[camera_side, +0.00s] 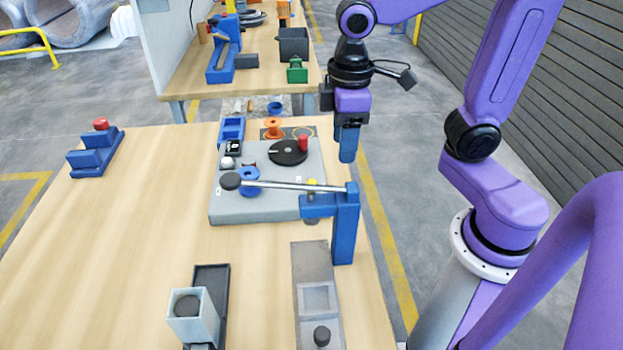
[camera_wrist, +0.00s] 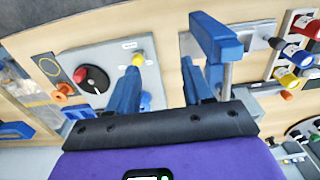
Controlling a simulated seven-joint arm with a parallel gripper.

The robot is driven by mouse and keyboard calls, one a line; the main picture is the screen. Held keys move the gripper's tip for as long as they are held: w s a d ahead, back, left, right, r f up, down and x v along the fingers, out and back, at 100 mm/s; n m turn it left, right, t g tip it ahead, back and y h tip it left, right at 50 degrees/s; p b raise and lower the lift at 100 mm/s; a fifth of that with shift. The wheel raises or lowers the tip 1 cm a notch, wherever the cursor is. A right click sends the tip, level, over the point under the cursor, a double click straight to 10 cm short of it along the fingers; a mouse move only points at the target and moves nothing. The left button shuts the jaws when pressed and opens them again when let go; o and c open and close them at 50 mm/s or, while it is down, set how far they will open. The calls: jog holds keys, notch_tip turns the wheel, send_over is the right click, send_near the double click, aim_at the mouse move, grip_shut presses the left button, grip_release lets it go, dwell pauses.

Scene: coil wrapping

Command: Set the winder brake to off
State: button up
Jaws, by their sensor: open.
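A grey winder plate (camera_side: 265,208) lies on the wooden table. On it is a black disc (camera_side: 286,153) with an upright red knob (camera_side: 303,143); in the wrist view the disc (camera_wrist: 92,80) is at left. A small yellow knob (camera_wrist: 137,58) is near the plate's edge beside a white label too small to read. Which part is the winder brake I cannot tell. My gripper (camera_side: 348,158) hangs above the table's right side, right of the disc and apart from everything. In the wrist view its blue fingers (camera_wrist: 160,92) are spread with nothing held between them.
A blue post (camera_side: 344,232) stands at the plate's front right; a metal rod (camera_side: 290,186) with a black ball end crosses above the plate. Blue spools, an orange spool (camera_side: 273,128) and a red-topped blue block (camera_side: 92,155) are around. The table's left half is mostly clear.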

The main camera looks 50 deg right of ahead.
aim_at(311, 181)
jog(key=w+r+m, duration=0.3)
jog(key=w, duration=0.5)
jog(key=f, duration=1.7)
jog(key=shift+s+d+f, duration=0.1)
jog(key=shift+d+f, duration=0.25)
grip_shut()
